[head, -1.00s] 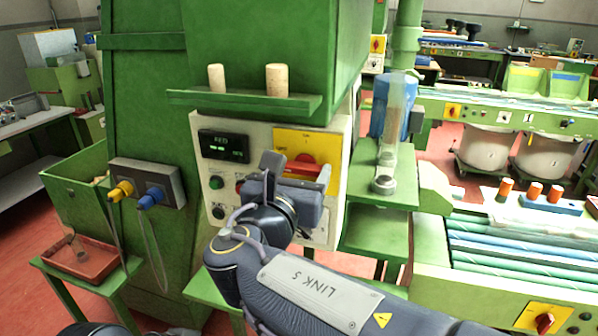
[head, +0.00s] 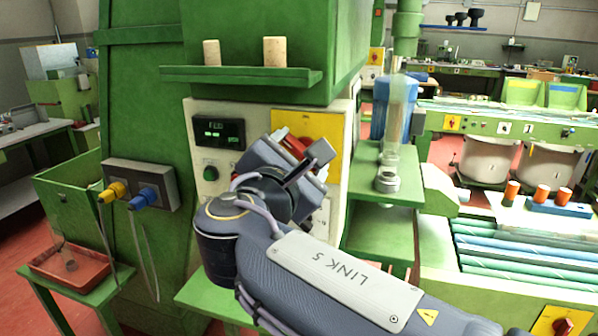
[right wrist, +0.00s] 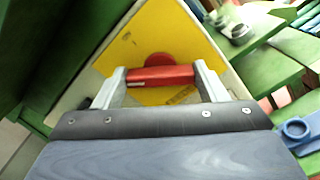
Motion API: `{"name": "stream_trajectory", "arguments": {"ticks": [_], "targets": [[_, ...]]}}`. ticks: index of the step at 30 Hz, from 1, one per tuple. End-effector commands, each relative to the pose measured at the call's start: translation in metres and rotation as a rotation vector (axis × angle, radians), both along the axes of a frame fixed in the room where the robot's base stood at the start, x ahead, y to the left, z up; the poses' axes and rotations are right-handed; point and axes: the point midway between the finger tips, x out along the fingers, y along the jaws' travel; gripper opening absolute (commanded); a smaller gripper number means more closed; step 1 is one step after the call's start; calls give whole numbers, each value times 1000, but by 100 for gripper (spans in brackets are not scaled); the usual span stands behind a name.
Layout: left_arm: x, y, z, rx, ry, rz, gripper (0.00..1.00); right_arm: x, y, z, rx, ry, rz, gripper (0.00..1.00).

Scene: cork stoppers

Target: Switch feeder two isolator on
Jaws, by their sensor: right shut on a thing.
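The isolator is a yellow plate (head: 330,128) with a red rotary handle (head: 294,145) on the front of the pale control panel. My right gripper (head: 304,160) is at the handle and covers part of it and of the panel. In the right wrist view the red handle (right wrist: 160,75) lies between the two fingers (right wrist: 161,78), which touch its ends, with the yellow plate (right wrist: 140,45) behind. In the head view the handle slants down to the right. Which feeder the plate's label names is too small to read. My left gripper is out of view.
A dark display (head: 219,132) with green lights and a green button (head: 210,173) sit left of the isolator. A green shelf (head: 240,76) with two corks juts out above. A green stand (head: 385,187) holding a clear tube is close on the right.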

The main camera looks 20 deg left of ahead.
Motion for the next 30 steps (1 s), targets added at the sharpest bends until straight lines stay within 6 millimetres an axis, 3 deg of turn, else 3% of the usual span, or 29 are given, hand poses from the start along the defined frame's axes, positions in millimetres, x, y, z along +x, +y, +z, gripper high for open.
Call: {"name": "stream_trajectory", "arguments": {"ticks": [1, 15, 30], "targets": [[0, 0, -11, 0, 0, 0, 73, 0, 0, -6, 48, -1, -1, 43], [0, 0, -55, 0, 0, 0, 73, 0, -1, -6, 491, -17, 0, 43], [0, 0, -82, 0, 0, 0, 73, 0, -1, -5, 835, -26, -1, 43]]}}
